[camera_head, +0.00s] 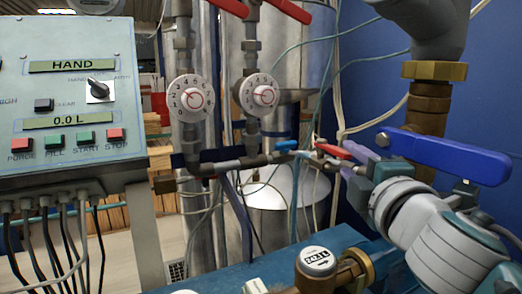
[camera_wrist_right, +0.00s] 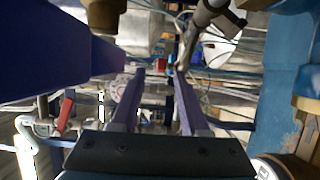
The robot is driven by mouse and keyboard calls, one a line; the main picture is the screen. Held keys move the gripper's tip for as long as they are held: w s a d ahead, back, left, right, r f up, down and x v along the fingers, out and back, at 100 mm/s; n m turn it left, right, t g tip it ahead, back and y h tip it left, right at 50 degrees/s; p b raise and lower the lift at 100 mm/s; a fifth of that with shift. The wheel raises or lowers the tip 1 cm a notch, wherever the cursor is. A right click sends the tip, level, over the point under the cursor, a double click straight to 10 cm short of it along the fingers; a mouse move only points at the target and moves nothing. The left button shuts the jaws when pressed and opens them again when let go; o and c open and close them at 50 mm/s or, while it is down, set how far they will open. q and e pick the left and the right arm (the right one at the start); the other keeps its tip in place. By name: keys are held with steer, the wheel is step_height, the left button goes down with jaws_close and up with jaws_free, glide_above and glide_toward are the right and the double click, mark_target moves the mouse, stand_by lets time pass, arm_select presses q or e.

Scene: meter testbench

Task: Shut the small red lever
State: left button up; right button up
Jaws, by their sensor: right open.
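The small red lever (camera_head: 333,151) sits on the thin horizontal pipe, to the right of a small blue lever (camera_head: 286,145) in the head view. My right gripper (camera_head: 343,158) comes in from the right, its two purple fingers apart and pointing at the red lever. The tips are close to it; I cannot tell whether they touch it. In the right wrist view a small red patch, likely this lever (camera_wrist_right: 169,70), shows between the tips of the open fingers (camera_wrist_right: 159,72). Nothing is held. My left gripper is not in view.
A large blue lever (camera_head: 440,153) on a brass pipe stands close above my right wrist. A round meter (camera_head: 317,261) stands in front below. Two dials (camera_head: 187,97) and red levers (camera_head: 288,10) are on the upright pipes. A control panel (camera_head: 70,95) fills the left.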

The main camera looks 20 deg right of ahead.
mark_target(345, 157)
steer(key=shift+x, duration=2.1)
steer(key=shift+c, duration=0.2)
jaws_close()
